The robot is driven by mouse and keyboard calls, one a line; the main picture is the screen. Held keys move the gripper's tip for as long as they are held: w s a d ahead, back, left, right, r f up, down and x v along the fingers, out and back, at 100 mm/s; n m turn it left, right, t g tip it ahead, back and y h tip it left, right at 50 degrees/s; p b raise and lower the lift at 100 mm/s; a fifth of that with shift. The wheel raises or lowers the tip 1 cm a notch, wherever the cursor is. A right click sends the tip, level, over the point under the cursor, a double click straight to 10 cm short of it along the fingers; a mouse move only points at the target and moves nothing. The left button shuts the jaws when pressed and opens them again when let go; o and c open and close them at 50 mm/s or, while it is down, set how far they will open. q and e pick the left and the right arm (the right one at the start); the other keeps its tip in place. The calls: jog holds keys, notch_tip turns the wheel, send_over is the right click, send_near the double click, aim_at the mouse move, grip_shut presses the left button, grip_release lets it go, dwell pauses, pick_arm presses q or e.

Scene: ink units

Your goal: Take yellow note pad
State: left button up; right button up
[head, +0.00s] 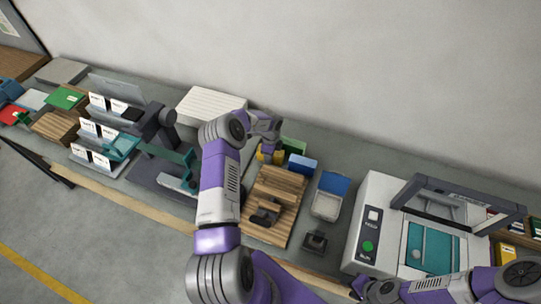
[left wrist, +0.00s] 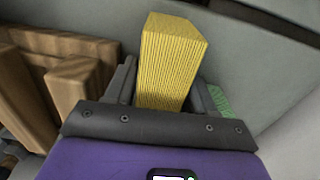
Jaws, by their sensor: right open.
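The yellow note pad (head: 278,157) sits behind the wooden tray near the wall in the head view, partly hidden by my left gripper (head: 266,153). In the left wrist view the yellow pad (left wrist: 172,62) stands between the two dark fingers of my left gripper (left wrist: 166,95). The left finger is close against the pad's side. I cannot tell whether both fingers press on it. My right gripper (head: 358,288) is open and low at the bottom right, well away from the pad.
A green pad (head: 294,146) and a blue pad (head: 303,164) stand close beside the yellow one. The wooden tray (head: 283,187) lies in front. A blue-lidded box (head: 328,197) and a large white machine (head: 371,225) stand to the right, a white ribbed block (head: 208,104) to the left.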

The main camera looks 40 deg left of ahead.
pick_arm(q)
jog(key=c, duration=0.7)
jog(key=shift+r, duration=0.15)
jog(key=shift+c, duration=0.2)
